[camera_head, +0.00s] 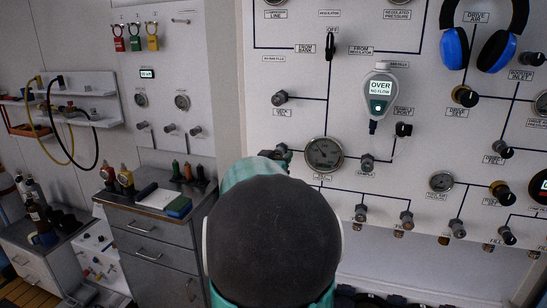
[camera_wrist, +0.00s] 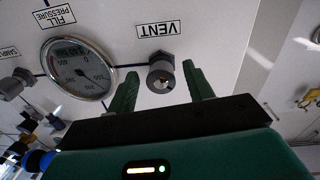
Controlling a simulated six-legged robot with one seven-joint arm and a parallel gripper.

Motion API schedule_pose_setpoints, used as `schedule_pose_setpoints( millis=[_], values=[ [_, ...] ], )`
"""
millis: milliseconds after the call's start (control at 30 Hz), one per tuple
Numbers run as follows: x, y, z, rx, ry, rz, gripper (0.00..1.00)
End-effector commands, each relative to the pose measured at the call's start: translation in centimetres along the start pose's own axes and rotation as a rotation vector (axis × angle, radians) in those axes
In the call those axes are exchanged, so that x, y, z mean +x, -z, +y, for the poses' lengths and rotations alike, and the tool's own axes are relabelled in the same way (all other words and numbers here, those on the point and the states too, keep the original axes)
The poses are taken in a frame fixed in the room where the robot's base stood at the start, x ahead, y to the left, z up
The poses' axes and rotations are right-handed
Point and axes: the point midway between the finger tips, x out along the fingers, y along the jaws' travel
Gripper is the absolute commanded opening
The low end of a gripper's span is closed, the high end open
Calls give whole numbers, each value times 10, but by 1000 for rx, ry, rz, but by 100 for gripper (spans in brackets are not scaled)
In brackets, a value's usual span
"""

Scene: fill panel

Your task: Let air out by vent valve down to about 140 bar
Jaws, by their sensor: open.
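The vent valve knob (camera_wrist: 161,76) is a grey round knob on the white panel beside the VENT label (camera_wrist: 157,30), seen in the wrist view. My gripper (camera_wrist: 159,71) is open, with one green finger on each side of the knob. I cannot tell whether the fingers touch it. The fill pressure gauge (camera_wrist: 78,68) is left of the knob in the wrist view; its reading is too small to tell. The gauge also shows in the head view (camera_head: 324,154).
A handheld meter (camera_head: 380,93) reading OVER and NO FLOW hangs on the panel. Several other knobs, such as the bank fill one (camera_head: 280,98), surround the gauge. Blue ear defenders (camera_head: 455,48) hang upper right. A grey drawer cabinet (camera_head: 155,245) stands left of my arm.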

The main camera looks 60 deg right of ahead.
Motion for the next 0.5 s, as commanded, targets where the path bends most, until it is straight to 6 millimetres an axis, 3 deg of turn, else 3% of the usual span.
schedule_pose_setpoints(
  millis=[233, 433, 500],
  values=[
    [1, 0, 0, 0, 0, 1, 52],
    [0, 0, 0, 0, 1, 1, 12],
    [0, 0, 0, 0, 1, 1, 7]
  ],
)
